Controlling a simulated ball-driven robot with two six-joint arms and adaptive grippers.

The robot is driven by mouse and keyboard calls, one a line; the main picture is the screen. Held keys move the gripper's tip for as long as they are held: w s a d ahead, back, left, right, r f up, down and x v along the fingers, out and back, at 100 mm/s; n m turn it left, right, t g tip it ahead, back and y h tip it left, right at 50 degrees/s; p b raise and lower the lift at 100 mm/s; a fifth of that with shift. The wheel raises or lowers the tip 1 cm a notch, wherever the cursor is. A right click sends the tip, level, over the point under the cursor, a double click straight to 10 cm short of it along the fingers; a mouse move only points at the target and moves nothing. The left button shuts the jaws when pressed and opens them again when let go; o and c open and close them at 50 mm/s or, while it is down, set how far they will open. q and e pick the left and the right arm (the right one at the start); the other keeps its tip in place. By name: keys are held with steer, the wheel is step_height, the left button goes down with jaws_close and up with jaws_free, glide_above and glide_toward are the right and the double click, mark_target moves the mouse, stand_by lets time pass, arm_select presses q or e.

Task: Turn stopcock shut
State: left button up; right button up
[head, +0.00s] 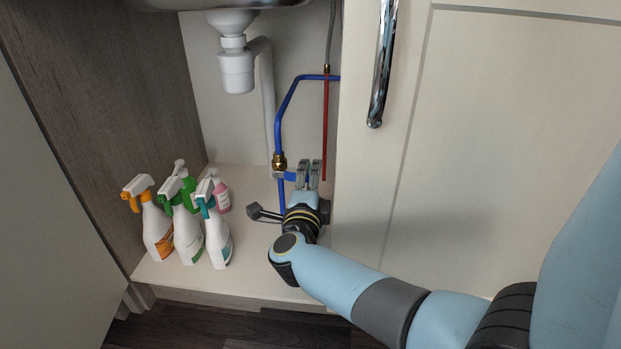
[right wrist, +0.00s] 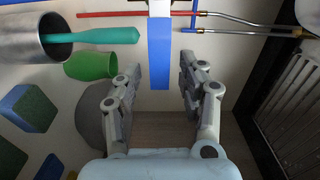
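The stopcock (head: 279,175) is a white fitting under a brass nut on the blue pipe, low in the open cupboard. Its blue lever (head: 289,176) points right, towards my right gripper (head: 308,172). In the right wrist view the lever (right wrist: 160,50) is a flat blue bar, with a white fitting (right wrist: 160,8) at its top end. The fingers of my right gripper (right wrist: 160,85) are open, one on each side of the lever, with a visible gap on both sides. The head view does not show clearly how far the fingers reach over the lever. My left gripper is not in view.
Several spray bottles (head: 187,225) stand left of my right gripper. A red pipe (head: 326,130) runs down behind it, and a cream door (head: 480,140) is close on the right. The right wrist view shows a metal pot (right wrist: 35,38), a green cup (right wrist: 90,66) and sponges (right wrist: 28,105).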

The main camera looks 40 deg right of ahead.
steer(key=v, duration=0.7)
steer(key=shift+a, duration=0.15)
steer(key=shift+s, duration=0.15)
stand_by(0.3)
